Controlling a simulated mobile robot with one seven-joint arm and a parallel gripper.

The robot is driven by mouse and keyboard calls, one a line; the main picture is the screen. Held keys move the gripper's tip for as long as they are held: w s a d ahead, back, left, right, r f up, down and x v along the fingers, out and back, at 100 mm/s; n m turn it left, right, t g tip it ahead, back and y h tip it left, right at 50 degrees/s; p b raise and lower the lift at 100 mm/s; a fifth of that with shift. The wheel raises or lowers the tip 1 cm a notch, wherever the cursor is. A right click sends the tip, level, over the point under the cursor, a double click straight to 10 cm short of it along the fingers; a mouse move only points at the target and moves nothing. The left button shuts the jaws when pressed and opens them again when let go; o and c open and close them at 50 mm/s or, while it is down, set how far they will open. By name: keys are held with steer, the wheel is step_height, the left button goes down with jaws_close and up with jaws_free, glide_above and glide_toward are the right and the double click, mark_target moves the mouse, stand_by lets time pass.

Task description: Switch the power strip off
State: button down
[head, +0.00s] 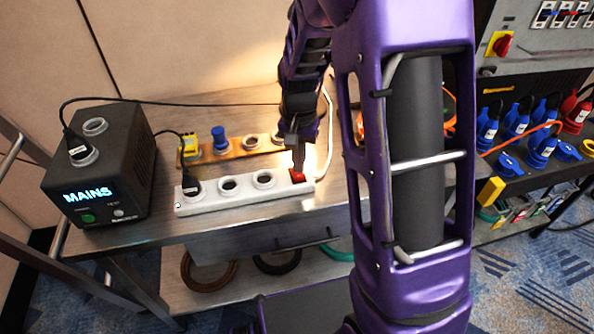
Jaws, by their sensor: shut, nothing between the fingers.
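The white power strip (224,206) lies on the metal table. It has a row of round sockets, with a black plug (194,187) in the leftmost one. A red rocker switch (297,176) sits at its right end. A small lit dot shows at its left end. My gripper (299,165) is shut and empty, pointing down at the red switch. Its tips are at or just above the switch; I cannot tell whether they touch. The gripper partly hides the switch, and its rocker position is not clear.
A black box (120,165) with a lit "MAINS" display stands at the left. An orange-brown strip (238,148) with yellow and blue plugs lies behind the white strip. Cables cross the table (150,225). A rack with blue and red connectors (515,120) is at the right.

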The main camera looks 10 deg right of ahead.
steer(key=shift+f, duration=0.95)
stand_by(0.4)
steer(key=shift+r, duration=0.1)
steer(key=shift+r+p, duration=2.8)
steer(key=shift+r, duration=0.65)
